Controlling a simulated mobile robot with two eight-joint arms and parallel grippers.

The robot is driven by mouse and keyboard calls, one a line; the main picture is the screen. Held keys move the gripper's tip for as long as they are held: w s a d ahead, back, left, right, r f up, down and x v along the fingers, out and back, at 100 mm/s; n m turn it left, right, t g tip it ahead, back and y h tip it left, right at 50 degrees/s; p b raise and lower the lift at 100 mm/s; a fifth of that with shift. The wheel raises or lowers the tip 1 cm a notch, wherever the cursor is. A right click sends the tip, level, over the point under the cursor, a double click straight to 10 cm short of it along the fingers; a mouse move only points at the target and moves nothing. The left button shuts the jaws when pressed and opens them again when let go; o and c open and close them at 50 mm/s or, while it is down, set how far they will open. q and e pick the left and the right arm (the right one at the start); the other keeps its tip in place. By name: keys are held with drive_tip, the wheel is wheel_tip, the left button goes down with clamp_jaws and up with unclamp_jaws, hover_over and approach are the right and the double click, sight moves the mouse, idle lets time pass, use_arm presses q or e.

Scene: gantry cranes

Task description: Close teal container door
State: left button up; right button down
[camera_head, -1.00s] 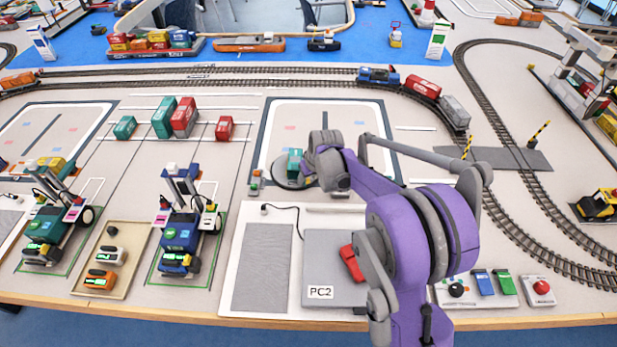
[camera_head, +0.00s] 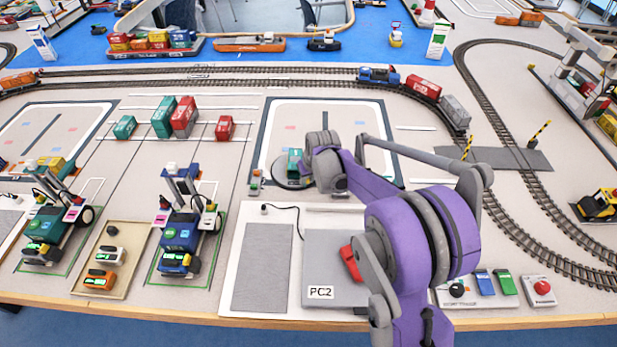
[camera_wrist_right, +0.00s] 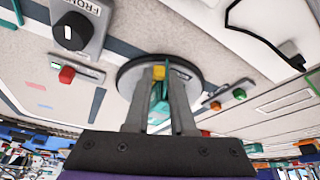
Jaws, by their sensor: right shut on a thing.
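The teal container (camera_head: 295,162) stands on a round dark turntable (camera_head: 281,184) at the middle of the table, partly hidden by my right wrist. In the right wrist view the turntable (camera_wrist_right: 126,79) lies beyond the fingers, and a teal part of the container (camera_wrist_right: 157,108) shows between them. My right gripper (camera_wrist_right: 160,74) is shut on that teal part, with a small yellow piece at the fingertips. I cannot tell if the fingers hold the door or the body. The door's angle is hidden. My left gripper is not in view.
A control box with a black knob (camera_wrist_right: 72,32) and a red button (camera_wrist_right: 67,75) sit near the turntable. Toy cranes stand to the left, rail tracks to the right.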

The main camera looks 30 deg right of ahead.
drive_tip(key=m, duration=0.1)
drive_tip(key=a+m+h, duration=0.1)
drive_tip(key=m, duration=0.2)
drive_tip(key=shift+w+a+h+b, duration=0.1)
drive_tip(key=shift+a+h+b, duration=0.15)
drive_tip(key=shift+h+b, duration=0.1)
drive_tip(key=m, duration=0.2)
drive_tip(key=a+m+g+h, duration=0.1)
drive_tip(key=shift+w+m, duration=0.25)
drive_tip(key=shift+m, duration=0.15)
drive_tip(key=m, duration=0.2)
drive_tip(key=w+a+m+g+h, duration=0.1)
drive_tip(key=m, duration=0.1)
drive_tip(key=shift+a+g, duration=0.1)
drive_tip(key=shift+g, duration=0.2)
drive_tip(key=shift+w+a+m+g, duration=0.1)
drive_tip(key=shift+w+m+g, duration=0.2)
drive_tip(key=shift+m, duration=0.6)
drive_tip(key=shift+w+a+m+g, duration=0.15)
drive_tip(key=shift+m+g, duration=0.15)
drive_tip(key=shift+m, duration=0.6)
